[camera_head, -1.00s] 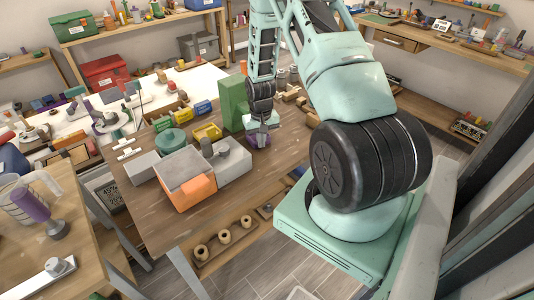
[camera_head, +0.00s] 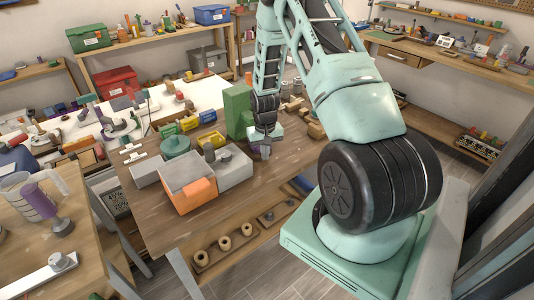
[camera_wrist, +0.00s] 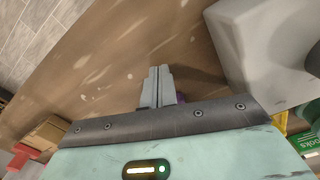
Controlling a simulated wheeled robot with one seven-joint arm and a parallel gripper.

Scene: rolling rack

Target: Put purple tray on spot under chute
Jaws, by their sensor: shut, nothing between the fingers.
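My gripper (camera_head: 265,153) is over the brown table (camera_head: 225,200), in front of a tall green block (camera_head: 237,108) and right of a grey machine. In the wrist view its two fingers (camera_wrist: 157,72) are closed together with nothing between them. A small purple patch (camera_wrist: 181,97) shows beside the finger bases, mostly hidden by my gripper; I cannot tell whether it is the purple tray. In the head view my gripper covers most of that place. I cannot clearly make out a chute or a marked spot under it.
A grey machine (camera_head: 234,168) and a grey box with an orange front (camera_head: 188,184) stand left of my gripper. Wooden blocks (camera_head: 315,130) lie to the right. The front of the table is bare.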

